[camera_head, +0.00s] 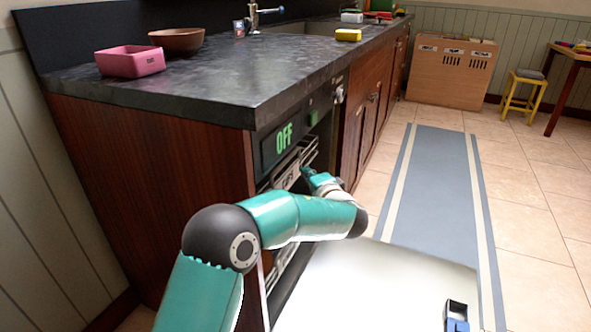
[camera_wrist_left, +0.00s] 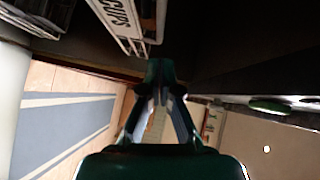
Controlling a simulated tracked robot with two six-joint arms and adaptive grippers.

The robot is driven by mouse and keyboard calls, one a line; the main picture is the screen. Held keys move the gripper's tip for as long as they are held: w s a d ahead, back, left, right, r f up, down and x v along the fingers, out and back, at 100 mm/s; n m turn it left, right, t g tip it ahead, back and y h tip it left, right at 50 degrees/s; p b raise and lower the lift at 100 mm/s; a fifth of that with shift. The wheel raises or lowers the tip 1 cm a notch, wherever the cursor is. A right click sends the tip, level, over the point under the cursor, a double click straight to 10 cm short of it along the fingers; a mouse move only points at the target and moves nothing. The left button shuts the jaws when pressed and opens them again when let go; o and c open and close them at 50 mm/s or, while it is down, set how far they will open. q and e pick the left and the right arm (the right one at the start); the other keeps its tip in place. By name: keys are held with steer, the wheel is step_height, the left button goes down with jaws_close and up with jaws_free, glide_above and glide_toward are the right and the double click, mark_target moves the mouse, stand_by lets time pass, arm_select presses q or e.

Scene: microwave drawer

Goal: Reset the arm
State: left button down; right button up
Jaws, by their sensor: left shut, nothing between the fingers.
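My left arm reaches from the lower left toward the open front of the appliance under the counter in the head view. My left gripper (camera_head: 306,172) is at the end of this arm, beside the rack labelled "CUPS" (camera_head: 287,178). In the left wrist view the fingers (camera_wrist_left: 160,72) are shut together and hold nothing. The labelled rack (camera_wrist_left: 120,14) shows just beyond and to the left of the fingertips there. I cannot tell whether the fingers touch it. My right gripper is not in view.
A green "OFF" display (camera_head: 284,137) sits above the appliance opening. The dark countertop (camera_head: 225,72) holds a pink container (camera_head: 130,62), a brown bowl (camera_head: 177,41) and a yellow sponge-like block (camera_head: 348,35). A blue-grey runner (camera_head: 437,185) lies on clear tiled floor to the right.

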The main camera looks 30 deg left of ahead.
arm_select(q)
steer(key=f+v, duration=0.1)
steer(key=v, duration=0.5)
steer(key=s+d+f+m+g+h, duration=0.15)
steer(key=s+f+g+h, duration=0.35)
steer(key=f, duration=0.7)
steer(key=s+d+f+g+h, duration=0.2)
steer(key=s+f, duration=0.4)
steer(key=f, duration=0.6)
steer(key=s+d+f+n+g+h, duration=0.1)
steer(key=s+d+f+n+h, duration=0.3)
steer(key=s, duration=0.4)
steer(key=s+d+f+n+g+h, duration=0.1)
steer(key=s+d+f+n+h, duration=0.2)
steer(key=s+f, duration=0.4)
steer(key=s+d+f+n+g+h, duration=0.1)
steer(key=s+d+f+n+h, duration=0.25)
steer(key=s+d, duration=0.4)
step_height(320, 180, up, 38)
steer(key=s+a+y+p, duration=0.1)
steer(key=a+p, duration=0.1)
steer(key=p, duration=3.7)
steer(key=shift+s+a, duration=0.2)
steer(key=shift+s, duration=0.2)
